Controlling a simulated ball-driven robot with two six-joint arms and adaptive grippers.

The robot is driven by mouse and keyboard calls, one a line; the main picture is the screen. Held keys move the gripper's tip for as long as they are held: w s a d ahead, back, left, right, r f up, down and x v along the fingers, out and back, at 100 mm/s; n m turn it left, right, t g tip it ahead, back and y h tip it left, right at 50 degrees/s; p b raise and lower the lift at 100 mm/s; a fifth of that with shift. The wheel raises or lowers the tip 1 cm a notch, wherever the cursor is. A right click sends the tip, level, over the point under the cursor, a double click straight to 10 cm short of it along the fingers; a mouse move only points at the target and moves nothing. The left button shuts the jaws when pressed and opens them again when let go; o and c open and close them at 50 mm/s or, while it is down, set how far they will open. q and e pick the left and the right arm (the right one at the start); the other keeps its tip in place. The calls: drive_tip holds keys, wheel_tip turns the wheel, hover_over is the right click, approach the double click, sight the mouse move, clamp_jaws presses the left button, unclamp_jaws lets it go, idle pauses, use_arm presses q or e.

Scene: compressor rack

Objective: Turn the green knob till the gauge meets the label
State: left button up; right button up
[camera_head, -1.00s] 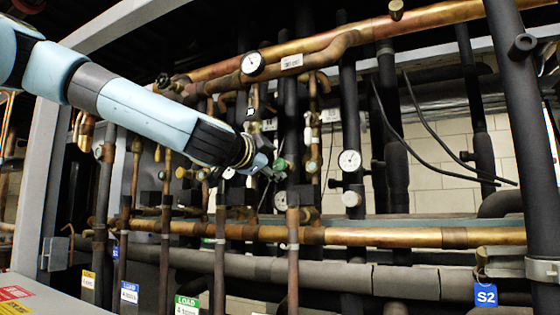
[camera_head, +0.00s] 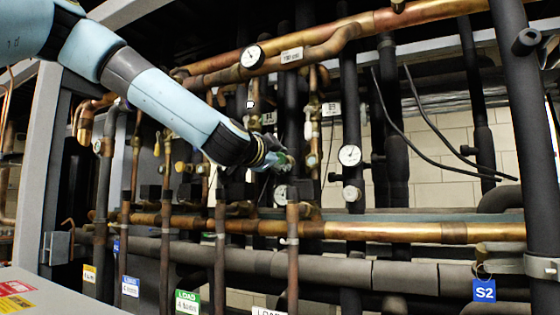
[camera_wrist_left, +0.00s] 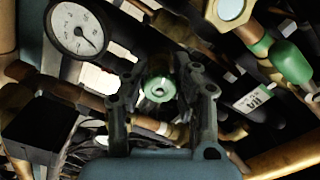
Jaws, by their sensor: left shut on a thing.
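The green knob (camera_wrist_left: 160,88) is round with a pale centre and sits between the two dark fingers of my left gripper (camera_wrist_left: 162,78) in the left wrist view. The fingers are shut on it from both sides. In the head view my left gripper (camera_head: 284,163) is at the knob, which it mostly hides. A round white gauge (camera_wrist_left: 78,28) shows at upper left in the wrist view, its dark needle pointing to the lower right. In the head view gauges show above the gripper (camera_head: 252,57), below it (camera_head: 280,193) and to its right (camera_head: 349,155). I cannot tell which gauge goes with the knob.
Dark vertical pipes and a copper pipe (camera_head: 400,231) crowd around the gripper. A green valve part (camera_wrist_left: 290,62) is at right in the wrist view.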

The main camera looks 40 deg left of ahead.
use_arm(q)
drive_tip(key=shift+f, duration=0.1)
clamp_jaws()
drive_tip(key=shift+w, duration=0.1)
